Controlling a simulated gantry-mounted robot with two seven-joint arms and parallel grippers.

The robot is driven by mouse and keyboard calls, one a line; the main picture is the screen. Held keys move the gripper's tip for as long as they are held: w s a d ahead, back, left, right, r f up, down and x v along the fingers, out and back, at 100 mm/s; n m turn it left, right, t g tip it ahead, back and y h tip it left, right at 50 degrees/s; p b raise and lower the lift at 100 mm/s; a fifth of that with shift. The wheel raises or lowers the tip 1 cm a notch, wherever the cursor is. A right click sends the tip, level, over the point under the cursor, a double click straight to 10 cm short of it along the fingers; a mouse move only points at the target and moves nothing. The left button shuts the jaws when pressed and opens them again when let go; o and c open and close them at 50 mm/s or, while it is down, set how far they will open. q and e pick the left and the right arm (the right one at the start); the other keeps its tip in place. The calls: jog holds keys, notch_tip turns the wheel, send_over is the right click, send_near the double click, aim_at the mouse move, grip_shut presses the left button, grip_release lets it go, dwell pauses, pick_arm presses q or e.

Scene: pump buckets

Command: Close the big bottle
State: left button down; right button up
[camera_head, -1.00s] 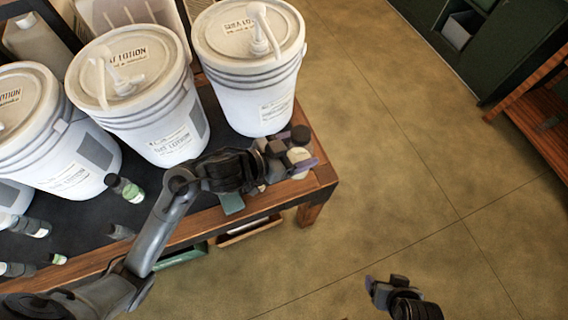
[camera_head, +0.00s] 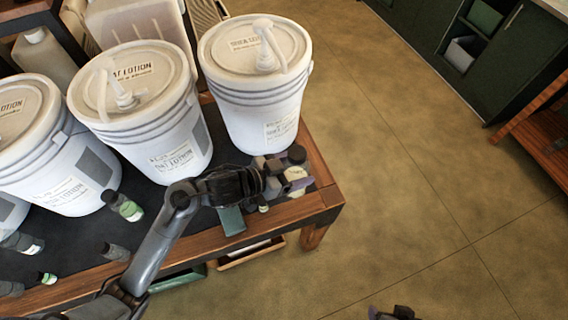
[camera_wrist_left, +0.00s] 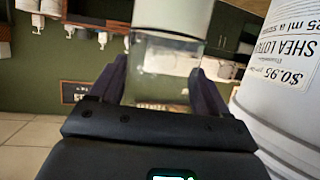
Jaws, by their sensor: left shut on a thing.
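My left gripper (camera_head: 292,178) is at the table's right front corner, shut on a pale bottle (camera_head: 297,176). In the left wrist view, the bottle (camera_wrist_left: 170,45) stands between the two dark fingers (camera_wrist_left: 160,85), clear below and whiter above. Its top is cut off by the frame, so I cannot tell if it is capped. A dark round piece (camera_head: 297,153) shows beside the bottle in the head view; I cannot tell if it is a cap. My right gripper (camera_head: 395,313) barely shows at the bottom edge, and its jaws are cut off.
Large white lotion buckets with pumps line the table's back; the nearest is the shea lotion bucket (camera_head: 258,85), also in the left wrist view (camera_wrist_left: 285,75). Several small dark-capped bottles, one with a green label (camera_head: 124,206), are at left. Floor (camera_head: 400,170) to the right is clear.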

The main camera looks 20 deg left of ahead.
pick_arm(q)
jog(key=w+a+f+b, duration=0.1)
jog(key=w+a+f, duration=0.4)
jog(key=w+a, duration=0.1)
jog(key=shift+w+f, duration=0.15)
jog(key=shift+w, duration=0.3)
jog(key=shift+f+b, duration=0.6)
jog(key=shift+f, duration=1.4)
jog(key=shift+d+f, duration=0.1)
grip_release()
